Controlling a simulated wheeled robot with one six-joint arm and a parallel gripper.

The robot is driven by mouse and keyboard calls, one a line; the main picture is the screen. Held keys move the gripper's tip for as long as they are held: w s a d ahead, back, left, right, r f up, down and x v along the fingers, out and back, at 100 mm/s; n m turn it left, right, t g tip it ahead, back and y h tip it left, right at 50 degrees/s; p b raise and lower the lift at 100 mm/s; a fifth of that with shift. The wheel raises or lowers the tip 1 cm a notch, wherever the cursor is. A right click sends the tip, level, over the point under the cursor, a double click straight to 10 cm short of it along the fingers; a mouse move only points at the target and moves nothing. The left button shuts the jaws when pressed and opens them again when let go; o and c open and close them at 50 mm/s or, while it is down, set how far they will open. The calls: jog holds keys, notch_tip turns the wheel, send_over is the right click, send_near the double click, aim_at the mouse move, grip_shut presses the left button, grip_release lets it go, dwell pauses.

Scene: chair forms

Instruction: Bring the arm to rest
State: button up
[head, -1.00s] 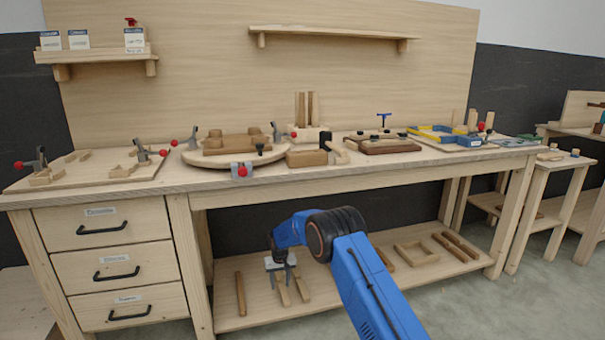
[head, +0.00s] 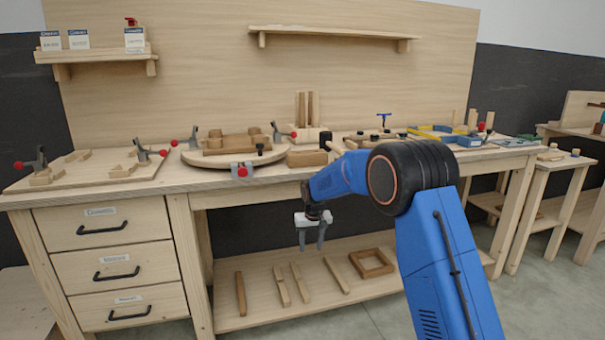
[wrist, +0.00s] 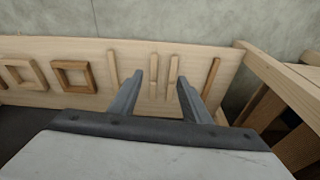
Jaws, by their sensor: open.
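My gripper (head: 312,244) hangs from my blue arm in front of the workbench (head: 400,172), with its fingers pointing down. It is open and empty. It hangs above the lower shelf (head: 270,318), apart from it. In the wrist view my gripper's two fingers (wrist: 160,85) are spread, with the shelf and its wooden sticks (wrist: 153,72) seen beyond them. My arm covers part of the bench front and the right part of the shelf.
Several sticks (head: 300,283) and a square wooden frame (head: 372,263) lie on the shelf. The benchtop above carries a round board (head: 200,160), clamps and wooden blocks (head: 307,158). Drawers (head: 105,270) stand at left. Bench legs (head: 190,265) flank the shelf.

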jog(key=s+d+r+m+t, duration=0.1)
jog(key=s+d+r, duration=0.8)
jog(key=s, duration=0.4)
jog(key=s+d+r, duration=0.8)
jog(key=s+r, duration=0.3)
jog(key=s, duration=0.1)
jog(key=s+d+f, duration=0.1)
jog(key=s+d, duration=0.2)
jog(key=s, duration=0.8)
jog(key=s+d+f+m+t, duration=0.1)
jog(key=s+d, duration=0.2)
jog(key=s, duration=0.8)
jog(key=s+d+f, duration=0.1)
jog(key=s+d, duration=0.1)
jog(key=s, duration=0.9)
jog(key=shift+d+t+h, duration=0.3)
jog(key=shift+d, duration=0.1)
